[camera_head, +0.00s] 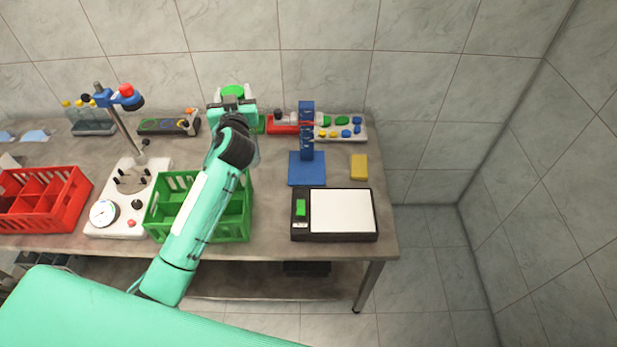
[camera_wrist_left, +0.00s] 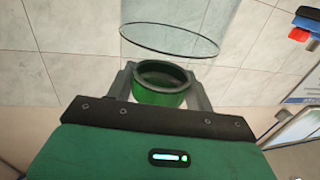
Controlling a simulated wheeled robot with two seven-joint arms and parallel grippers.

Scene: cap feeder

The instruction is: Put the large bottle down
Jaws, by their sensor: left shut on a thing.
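The large bottle has clear walls and a green cap (camera_head: 233,91). In the left wrist view the green cap (camera_wrist_left: 160,97) sits between the two fingers, and clear glass (camera_wrist_left: 185,22) with a dark round edge shows beyond it. My left gripper (camera_wrist_left: 160,88) is shut on the bottle at the cap. In the head view the left gripper (camera_head: 232,103) is at the back of the table near the wall, and my arm hides most of the bottle. I cannot tell whether its bottom touches the table. My right gripper is not in view.
A green crate (camera_head: 237,232) lies under my left arm. Left are a white stand with a gauge (camera_head: 104,213) and a red crate (camera_head: 73,205). Right are a blue stand (camera_head: 307,170), a yellow block (camera_head: 359,167) and a scale (camera_head: 341,210). Coloured parts (camera_head: 342,128) stand behind.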

